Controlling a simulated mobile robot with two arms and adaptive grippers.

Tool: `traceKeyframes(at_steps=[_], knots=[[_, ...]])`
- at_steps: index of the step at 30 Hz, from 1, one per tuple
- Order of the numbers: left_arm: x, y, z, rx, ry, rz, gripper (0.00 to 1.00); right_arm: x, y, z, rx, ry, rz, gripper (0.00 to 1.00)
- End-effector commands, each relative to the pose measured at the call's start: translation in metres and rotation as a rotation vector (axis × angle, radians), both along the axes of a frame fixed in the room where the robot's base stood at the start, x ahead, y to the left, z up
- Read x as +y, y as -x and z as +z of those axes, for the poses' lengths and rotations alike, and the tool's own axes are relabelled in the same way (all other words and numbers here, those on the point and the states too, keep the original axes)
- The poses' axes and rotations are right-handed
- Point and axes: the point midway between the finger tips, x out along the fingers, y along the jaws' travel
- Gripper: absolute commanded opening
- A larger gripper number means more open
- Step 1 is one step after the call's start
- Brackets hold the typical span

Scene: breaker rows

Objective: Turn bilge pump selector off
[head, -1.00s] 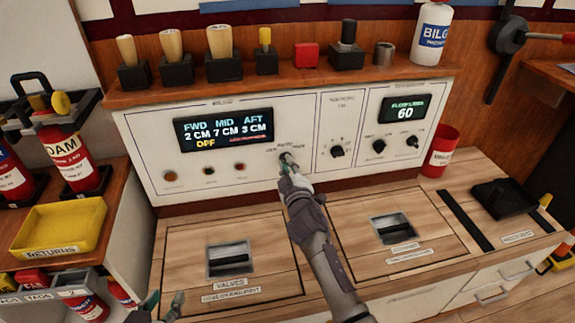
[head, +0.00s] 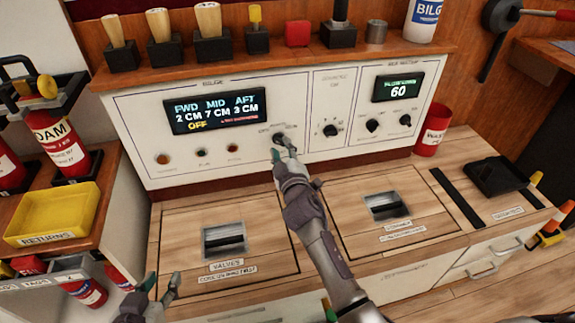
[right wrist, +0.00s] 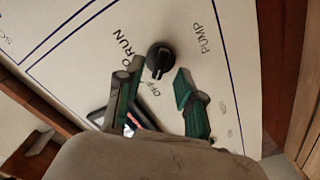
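The bilge pump selector, a round black knob (head: 279,139), sits on the white bilge panel (head: 150,120). My right gripper (head: 287,149) is at the panel, close to the knob. Its two green-tipped fingers (right wrist: 158,88) are spread, with the knob just beyond the gap; contact cannot be told. The bilge display (head: 214,111) reads 2, 7 and 3 CM, with a yellow OFF. My left gripper (head: 163,284) is open and empty low at the left.
Another panel section with a display reading 60 (head: 398,87) and other knobs lies to the right. A shelf (head: 270,60) with wooden-handled tools runs above. Two recessed-handle hatches (head: 224,238) are in the counter below. A yellow returns tray (head: 52,212) is at the left.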

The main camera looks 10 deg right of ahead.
Motion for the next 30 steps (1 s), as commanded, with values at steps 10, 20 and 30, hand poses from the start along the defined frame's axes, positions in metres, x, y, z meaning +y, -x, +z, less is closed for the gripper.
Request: traceKeyframes(at_steps=[10, 20, 30], knots=[[0.000, 0.000, 0.000, 0.001, 0.001, 0.001, 0.40, 0.001, 0.074, -0.002, 0.004, 0.000, 0.001, 0.38], [0.000, 0.000, -0.001, 0.002, 0.001, 0.001, 0.40, 0.001, 0.101, -0.001, 0.001, 0.002, 0.001, 0.38], [0.000, 0.000, -0.001, 0.002, 0.001, 0.001, 0.40, 0.001, 0.101, 0.000, 0.001, 0.001, 0.001, 0.38]])
